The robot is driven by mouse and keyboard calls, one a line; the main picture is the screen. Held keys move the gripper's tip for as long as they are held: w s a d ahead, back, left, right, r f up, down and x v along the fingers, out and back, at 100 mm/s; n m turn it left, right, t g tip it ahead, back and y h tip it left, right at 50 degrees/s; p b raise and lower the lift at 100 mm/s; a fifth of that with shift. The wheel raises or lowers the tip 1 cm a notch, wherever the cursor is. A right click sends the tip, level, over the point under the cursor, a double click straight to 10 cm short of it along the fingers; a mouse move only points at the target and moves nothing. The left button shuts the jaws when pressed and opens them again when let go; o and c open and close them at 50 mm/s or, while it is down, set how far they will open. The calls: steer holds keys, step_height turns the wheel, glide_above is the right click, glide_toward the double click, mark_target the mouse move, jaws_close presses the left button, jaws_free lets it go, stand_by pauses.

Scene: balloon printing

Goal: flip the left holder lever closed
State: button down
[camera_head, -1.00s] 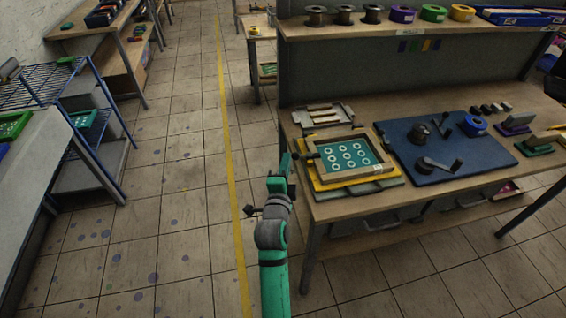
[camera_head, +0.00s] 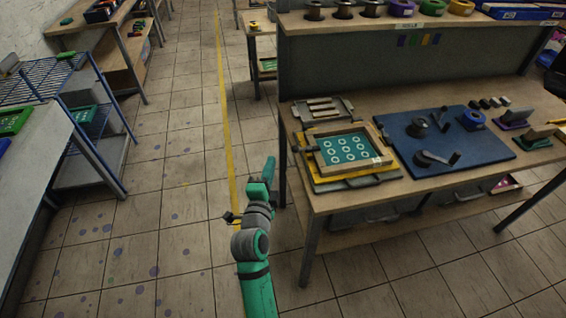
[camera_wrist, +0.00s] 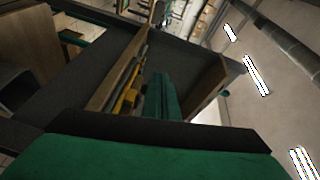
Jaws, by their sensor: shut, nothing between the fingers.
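The printing holder is a yellow base (camera_head: 318,179) with a wooden frame around a teal screen (camera_head: 347,150) that has white rings, at the left end of the workbench. A small dark lever part (camera_head: 304,149) shows at the left side of the frame. Its exact position is too small to tell. My gripper (camera_head: 270,164) is left of the bench edge, over the aisle, apart from the holder. It is shut and empty. In the wrist view my green fingers (camera_wrist: 165,97) point ahead, and the lever cannot be made out.
A blue mat (camera_head: 484,153) with dark crank parts and a blue tape roll lies right of the holder. A slotted tray (camera_head: 323,108) lies behind it. A shelf (camera_head: 380,29) with spools stands at the back. The tiled aisle (camera_head: 180,150) is clear.

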steer(key=a, duration=0.3)
steer(key=s+a, duration=0.1)
steer(key=a, duration=0.1)
steer(key=shift+r, duration=0.1)
stand_by(0.3)
